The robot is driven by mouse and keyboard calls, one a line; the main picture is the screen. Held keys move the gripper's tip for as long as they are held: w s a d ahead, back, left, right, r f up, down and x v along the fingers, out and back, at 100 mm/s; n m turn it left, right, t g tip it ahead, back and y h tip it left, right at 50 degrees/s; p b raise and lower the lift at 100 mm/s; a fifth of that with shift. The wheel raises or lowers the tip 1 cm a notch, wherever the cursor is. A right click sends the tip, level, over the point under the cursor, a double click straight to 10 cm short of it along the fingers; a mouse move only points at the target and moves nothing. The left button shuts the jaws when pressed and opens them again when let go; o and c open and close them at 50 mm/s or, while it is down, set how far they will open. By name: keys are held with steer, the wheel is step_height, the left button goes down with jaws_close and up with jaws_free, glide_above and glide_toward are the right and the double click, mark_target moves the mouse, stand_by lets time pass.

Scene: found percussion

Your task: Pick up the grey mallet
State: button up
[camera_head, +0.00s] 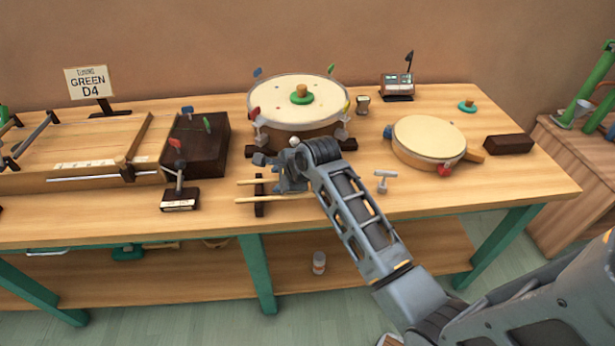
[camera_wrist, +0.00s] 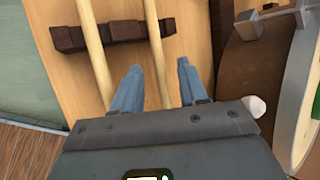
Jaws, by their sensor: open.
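Two pale wooden sticks lie across a dark notched rest at the table's front. In the wrist view the left stick (camera_wrist: 90,35) runs outside my left finger, and the right stick (camera_wrist: 152,25) runs in line with the gap between my fingers. My gripper (camera_wrist: 158,72) is open and empty above them. In the head view, my gripper (camera_head: 266,171) covers the sticks' right ends, so any mallet heads there are hidden. I cannot tell which stick is the grey mallet's. A small light-grey T-shaped piece (camera_head: 385,180) stands right of my arm, possibly a tuning key.
A large drum (camera_head: 292,101) stands close behind my gripper; its side (camera_wrist: 250,70) fills the wrist view's right. The dark rest (camera_head: 260,196) supports the sticks. A dark box (camera_head: 195,143) stands left, a smaller drum (camera_head: 430,140) right. The table's front edge is close.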

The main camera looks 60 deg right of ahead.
steer(key=shift+w+f, duration=0.15)
steer(key=shift+w, duration=0.05)
steer(key=shift+c, duration=0.4)
jaws_close()
